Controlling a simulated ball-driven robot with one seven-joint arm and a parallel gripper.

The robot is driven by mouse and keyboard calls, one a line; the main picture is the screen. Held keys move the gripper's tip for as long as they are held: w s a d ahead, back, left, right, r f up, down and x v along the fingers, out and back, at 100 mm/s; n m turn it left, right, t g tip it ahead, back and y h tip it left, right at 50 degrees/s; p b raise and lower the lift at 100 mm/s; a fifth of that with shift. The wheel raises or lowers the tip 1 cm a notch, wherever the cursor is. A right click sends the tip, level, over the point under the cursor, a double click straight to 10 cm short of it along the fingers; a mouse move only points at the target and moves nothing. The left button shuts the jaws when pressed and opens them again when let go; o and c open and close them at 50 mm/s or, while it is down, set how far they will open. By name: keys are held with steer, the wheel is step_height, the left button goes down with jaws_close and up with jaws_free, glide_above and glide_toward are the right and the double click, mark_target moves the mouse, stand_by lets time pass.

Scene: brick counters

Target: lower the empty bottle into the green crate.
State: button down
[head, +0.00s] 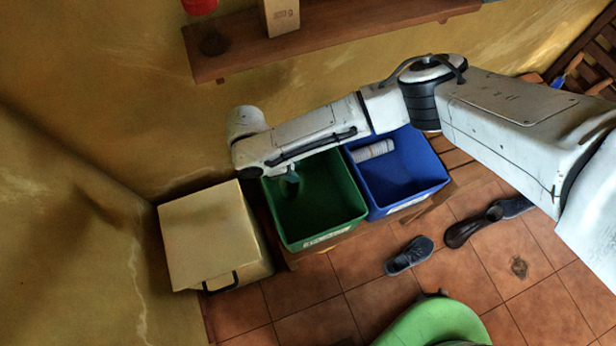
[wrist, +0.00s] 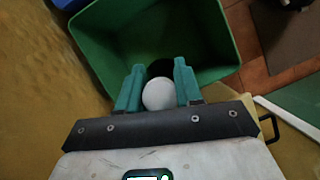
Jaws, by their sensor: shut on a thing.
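The green crate (head: 335,227) stands open between a cream bin and a blue crate. In the wrist view the green crate (wrist: 210,30) opens out ahead of my fingers. My gripper (wrist: 159,80) has teal fingers shut on the bottle (wrist: 159,95), which shows as a round white end between them. The rest of the bottle is mostly hidden. In the head view my gripper (head: 290,183) shows at the crate's back left part, below my arm. The bottle cannot be made out there, and its height against the rim is unclear.
The blue crate (head: 415,177), holding a white ribbed cylinder (head: 373,151), adjoins on the right. The cream bin (head: 210,230) with a black handle stands left. A wooden shelf (head: 340,42) with a box (head: 281,17) hangs above. Shoes (head: 408,256) lie on the tiled floor.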

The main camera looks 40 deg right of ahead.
steer(key=shift+f+b, duration=3.55)
steer(key=shift+f, duration=2.5)
steer(key=shift+f+b, duration=1.7)
steer(key=shift+f, duration=0.8)
steer(key=c, duration=0.7)
jaws_free()
steer(key=shift+o, duration=0.2)
steer(key=shift+r, duration=0.1)
